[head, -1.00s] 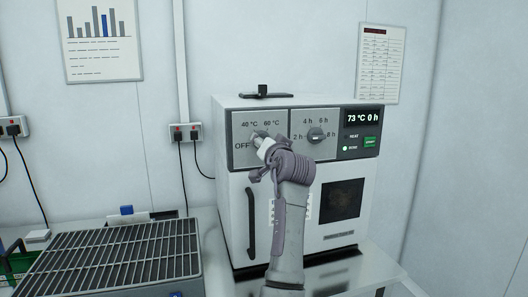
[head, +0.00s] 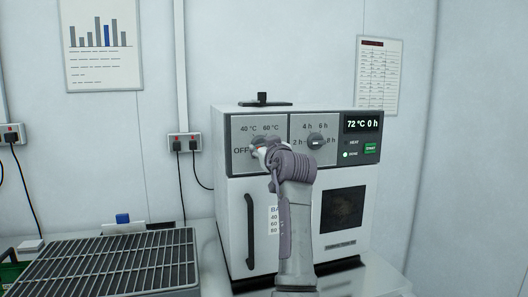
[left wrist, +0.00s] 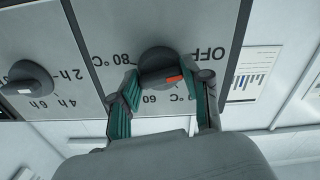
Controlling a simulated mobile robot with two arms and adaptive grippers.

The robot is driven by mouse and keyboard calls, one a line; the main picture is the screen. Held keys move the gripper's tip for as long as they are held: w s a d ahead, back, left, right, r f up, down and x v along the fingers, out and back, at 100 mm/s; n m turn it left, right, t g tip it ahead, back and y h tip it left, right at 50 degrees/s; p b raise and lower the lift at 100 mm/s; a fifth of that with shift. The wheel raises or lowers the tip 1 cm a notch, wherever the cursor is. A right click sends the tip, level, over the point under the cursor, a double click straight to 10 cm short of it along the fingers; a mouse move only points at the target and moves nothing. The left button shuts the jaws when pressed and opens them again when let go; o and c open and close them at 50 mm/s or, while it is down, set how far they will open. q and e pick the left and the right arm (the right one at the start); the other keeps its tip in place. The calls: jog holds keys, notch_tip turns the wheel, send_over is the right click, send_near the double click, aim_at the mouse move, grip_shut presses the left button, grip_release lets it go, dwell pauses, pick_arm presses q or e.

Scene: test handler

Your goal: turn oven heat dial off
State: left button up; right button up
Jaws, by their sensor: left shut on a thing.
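The oven heat dial (left wrist: 158,66) is a dark round knob with a red mark on its face. In the left wrist view, which shows the panel upside down, the mark sits at the dial's lower right. The OFF label is at its upper right and 80 °C at its left. My left gripper (left wrist: 168,80) is shut on the dial, with one green-padded finger on each side. In the head view my left gripper (head: 260,146) covers most of the dial. My right gripper is not in view.
The oven (head: 232,185) stands on a counter. Its display (head: 361,122) reads 72 °C 0 h, with the DONE light lit. The timer dial (head: 317,142) is right of the heat dial. A door handle (head: 250,230) is below. A wire rack (head: 110,262) lies left.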

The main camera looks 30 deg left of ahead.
pick_arm(q)
jog(key=shift+r+n, duration=0.3)
jog(key=shift+n, duration=0.1)
jog(key=o, duration=1)
jog(key=shift+c, duration=0.2)
jog(key=shift+o, duration=1)
jog(key=shift+a+f, duration=0.1)
jog(key=shift+f, duration=0.1)
jog(key=v, duration=0.7)
jog(key=shift+s, duration=0.15)
